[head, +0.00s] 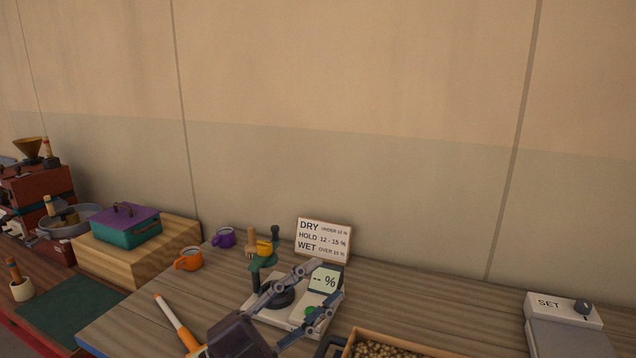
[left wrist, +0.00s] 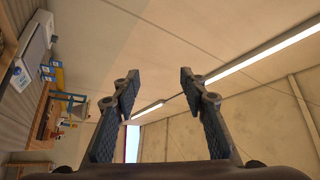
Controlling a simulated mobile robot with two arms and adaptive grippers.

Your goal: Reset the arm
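My left gripper (head: 328,284) reaches in from the bottom of the head view, above the white moisture meter (head: 262,312) with its "-- %" display. Its two fingers are spread apart with nothing between them. In the left wrist view the gripper (left wrist: 158,86) is also open and empty, with the ceiling and walls behind it. The gripper hides part of the meter. My right gripper is in neither view.
A DRY/HOLD/WET sign (head: 323,241) stands behind the meter. A purple mug (head: 223,238), an orange mug (head: 188,260) and an orange-and-white stick (head: 176,321) are to the left. A bean tray (head: 398,343) and a SET device (head: 563,312) are to the right.

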